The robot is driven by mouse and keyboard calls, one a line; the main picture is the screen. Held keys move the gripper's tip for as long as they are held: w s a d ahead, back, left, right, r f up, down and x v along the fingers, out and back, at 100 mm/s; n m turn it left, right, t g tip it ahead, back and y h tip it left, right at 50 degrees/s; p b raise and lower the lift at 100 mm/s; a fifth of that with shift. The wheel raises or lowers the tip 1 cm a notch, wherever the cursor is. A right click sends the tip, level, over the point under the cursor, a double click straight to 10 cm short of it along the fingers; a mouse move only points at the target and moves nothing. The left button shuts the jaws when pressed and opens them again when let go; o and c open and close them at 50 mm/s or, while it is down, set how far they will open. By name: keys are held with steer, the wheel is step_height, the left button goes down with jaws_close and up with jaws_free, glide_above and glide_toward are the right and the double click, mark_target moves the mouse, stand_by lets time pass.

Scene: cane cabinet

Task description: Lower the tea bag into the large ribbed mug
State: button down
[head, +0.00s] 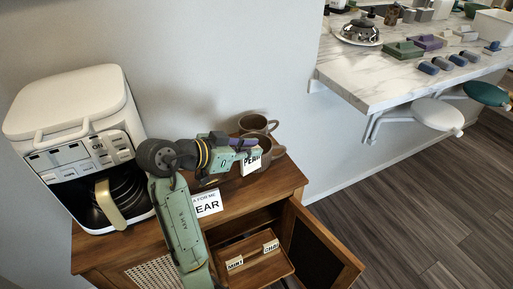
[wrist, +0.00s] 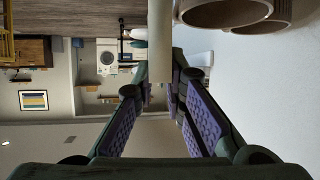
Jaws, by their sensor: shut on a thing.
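My gripper (head: 246,150) is above the wooden cabinet top at the right. It is shut on the tea bag, whose white tag (head: 252,161) reads PEAR. In the wrist view a pale upright strip, the tea bag (wrist: 160,40), stands between the fingertips (wrist: 160,82). Two brown mugs stand close together by the wall: one behind my gripper (head: 258,123), and one beside and partly behind the tag (head: 267,148). Both show at the upper right of the wrist view (wrist: 222,17). I cannot tell which is the large ribbed one. The tag appears in front of the nearer mug.
A white coffee machine (head: 82,130) with a glass pot stands at left on the cabinet (head: 285,180). A PEAR card (head: 207,203) lies near the front edge. Below, an open tray (head: 262,268) holds MINT and CHAI bags beside an open door (head: 318,248). A marble counter (head: 375,85) is at right.

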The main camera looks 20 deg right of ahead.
mark_target(266, 142)
steer(key=w+d+r, duration=0.3)
steer(key=w, duration=0.6)
steer(key=shift+d+r, duration=0.15)
steer(key=shift+d, duration=0.25)
steer(key=shift+w, duration=0.1)
steer(key=shift+w+d, duration=0.15)
steer(key=shift+d, duration=0.55)
steer(key=shift+f+b, duration=2.35)
steer(key=shift+f, duration=1.05)
steer(key=shift+f+b, duration=1.25)
steer(key=shift+f, duration=0.65)
